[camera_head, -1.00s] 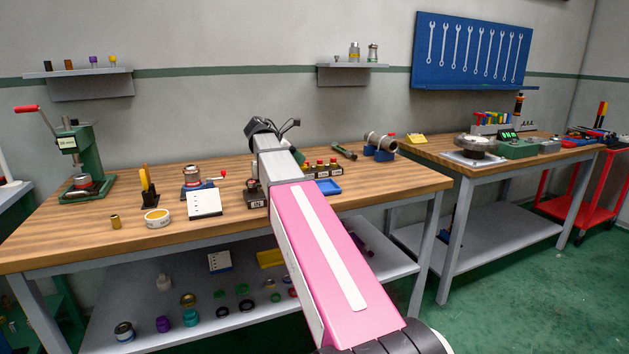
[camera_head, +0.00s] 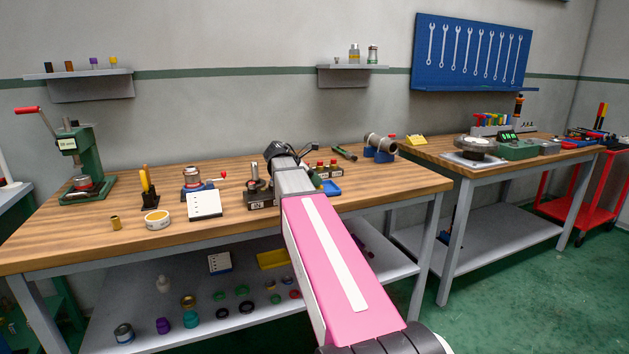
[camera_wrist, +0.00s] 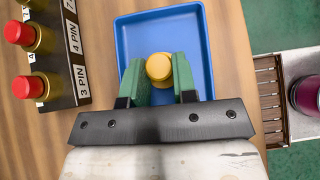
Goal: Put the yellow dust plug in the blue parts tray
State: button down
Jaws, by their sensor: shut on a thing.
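The yellow dust plug (camera_wrist: 158,68) is between the two green fingers of my gripper (camera_wrist: 159,78) in the wrist view, and the gripper is shut on it. The blue parts tray (camera_wrist: 150,22) lies behind and below the plug in that view, so the plug appears over the tray. I cannot tell how high the plug is above the tray floor. In the head view the blue tray (camera_head: 332,188) shows partly beside my arm on the workbench. My gripper's fingers and the plug are hidden by my arm there.
A connector rack marked 4 PIN and 3 PIN (camera_wrist: 62,60) with red-capped parts stands left of the tray. The bench edge is close on the tray's right. A pipe vise (camera_head: 380,150) stands farther back on the wooden bench (camera_head: 120,245).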

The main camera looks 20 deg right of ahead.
jog(key=c, duration=0.9)
grip_release()
jog(key=shift+f, duration=0.1)
jog(key=v, duration=1.2)
